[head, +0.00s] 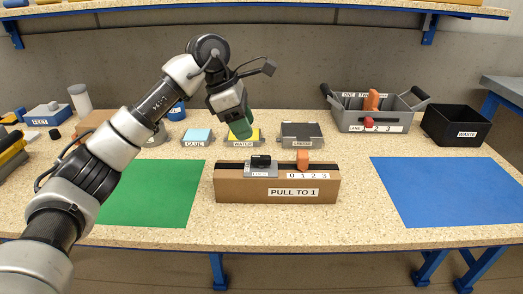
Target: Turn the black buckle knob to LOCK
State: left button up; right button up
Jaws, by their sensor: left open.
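The black buckle knob (261,160) sits on top of a grey buckle block (250,171). The block has a small white label on its front, too small to read surely. It is mounted on the left part of a brown box (230,189) marked "PULL TO 1", with a dark strap along its top. The knob's pointing direction is too small to tell. My left gripper (240,128), with green at its end, hangs above and behind the knob, apart from it. It is open. My right gripper is not in view.
An orange tab (303,159) stands by the 0-1-2-3 scale, right of the buckle. Behind are yellow WATER (242,136), blue GLUE (197,136) and grey (302,134) pads. A green mat (150,200), blue mat (450,190), grey tote (350,118) and WASTE bin (455,130) flank it.

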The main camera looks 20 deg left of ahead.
aim_at(261, 156)
pick_arm(q)
jog(key=b+x, duration=0.1)
jog(key=x, duration=0.6)
jog(key=shift+w+d+f, duration=0.1)
jog(key=shift+d+f, duration=0.05)
jog(key=shift+f, duration=0.2)
jog(key=shift+w+d+f, duration=0.1)
jog(key=shift+d+f, duration=0.15)
jog(key=shift+f, duration=0.3)
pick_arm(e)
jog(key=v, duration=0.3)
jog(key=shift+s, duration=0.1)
pick_arm(q)
grip_shut()
